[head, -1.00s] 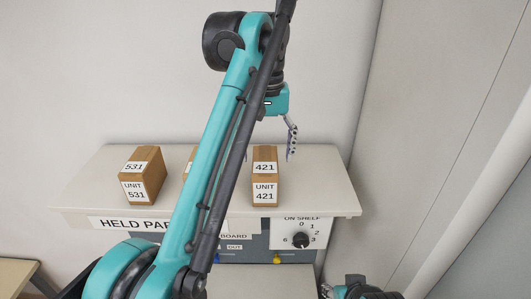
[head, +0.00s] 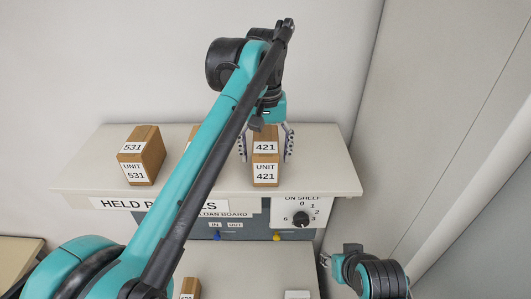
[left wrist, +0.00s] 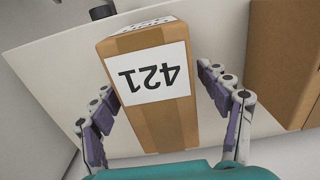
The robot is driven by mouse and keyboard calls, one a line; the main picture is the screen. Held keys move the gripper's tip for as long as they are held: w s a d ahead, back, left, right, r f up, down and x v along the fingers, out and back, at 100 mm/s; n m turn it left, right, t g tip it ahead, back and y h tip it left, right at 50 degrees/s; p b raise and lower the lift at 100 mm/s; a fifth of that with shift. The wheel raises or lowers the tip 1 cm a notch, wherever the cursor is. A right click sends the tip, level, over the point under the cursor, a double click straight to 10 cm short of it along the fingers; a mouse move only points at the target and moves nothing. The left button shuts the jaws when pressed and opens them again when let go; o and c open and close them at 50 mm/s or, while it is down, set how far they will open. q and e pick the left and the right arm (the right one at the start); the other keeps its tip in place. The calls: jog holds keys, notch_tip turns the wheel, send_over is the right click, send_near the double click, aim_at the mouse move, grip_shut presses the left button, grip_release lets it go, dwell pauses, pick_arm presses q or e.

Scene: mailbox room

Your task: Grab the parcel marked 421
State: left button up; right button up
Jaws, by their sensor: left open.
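The parcel marked 421 (head: 265,172) is a brown box with white labels, standing on the held-parcels shelf (head: 90,180). My left gripper (head: 267,158) is open from above, with one finger on each side of this parcel. In the left wrist view the parcel (left wrist: 158,118) stands between the open fingers, its label upside down, with gaps visible beside it. My right gripper (head: 335,265) is low at the right, apart from the shelf; its jaws are too unclear to judge.
A parcel marked 531 (head: 140,157) stands at the shelf's left. Another box (head: 194,131) is mostly hidden behind my left arm. A dial (head: 299,217) is on the shelf front. A lower surface (head: 245,285) holds a box (head: 190,289).

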pick_arm(q)
jog(key=shift+w+f, duration=0.1)
jog(key=shift+w, duration=0.05)
jog(key=c, duration=1.7)
